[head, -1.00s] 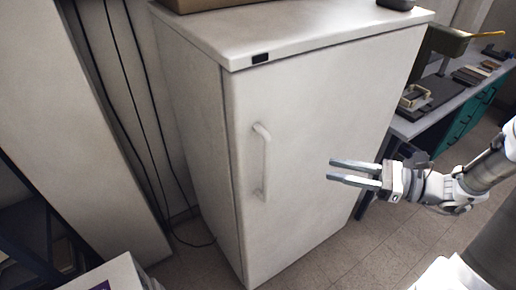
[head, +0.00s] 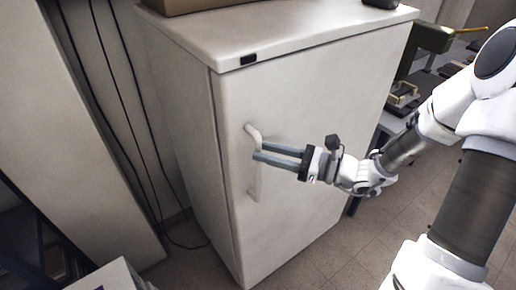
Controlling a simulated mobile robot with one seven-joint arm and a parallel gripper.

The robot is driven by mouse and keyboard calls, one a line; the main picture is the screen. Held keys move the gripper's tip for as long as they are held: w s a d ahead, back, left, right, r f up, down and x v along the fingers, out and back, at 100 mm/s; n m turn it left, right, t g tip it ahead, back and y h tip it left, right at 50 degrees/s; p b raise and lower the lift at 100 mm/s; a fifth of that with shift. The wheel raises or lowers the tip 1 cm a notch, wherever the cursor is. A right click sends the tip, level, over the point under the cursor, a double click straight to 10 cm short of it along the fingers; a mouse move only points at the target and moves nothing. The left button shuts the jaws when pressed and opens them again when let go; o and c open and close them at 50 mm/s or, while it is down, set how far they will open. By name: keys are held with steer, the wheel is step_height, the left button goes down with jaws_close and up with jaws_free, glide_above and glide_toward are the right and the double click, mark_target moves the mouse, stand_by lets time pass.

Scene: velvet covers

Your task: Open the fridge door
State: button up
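The white fridge (head: 200,110) stands in the middle of the head view. Its door (head: 310,105) is closed. A white vertical handle (head: 253,184) is fixed near the door's left edge. My gripper (head: 256,151) reaches in from the right, with its two grey fingers pointing left at the upper part of the handle. The fingers overlap the handle in the picture and look slightly apart. I cannot tell whether they are around the handle, touching it or just in front of it.
A cardboard-coloured box (head: 190,5) and a dark object (head: 380,3) sit on the fridge top. A pale panel (head: 85,130) and hanging dark cables stand at left. A white box (head: 110,277) is at the lower left. A cluttered bench (head: 395,122) is at right. Tiled floor is free in front.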

steer(key=x, duration=0.2)
steer(key=shift+w+a, duration=0.1)
steer(key=shift+a, duration=0.1)
jaws_close()
stand_by(1.4)
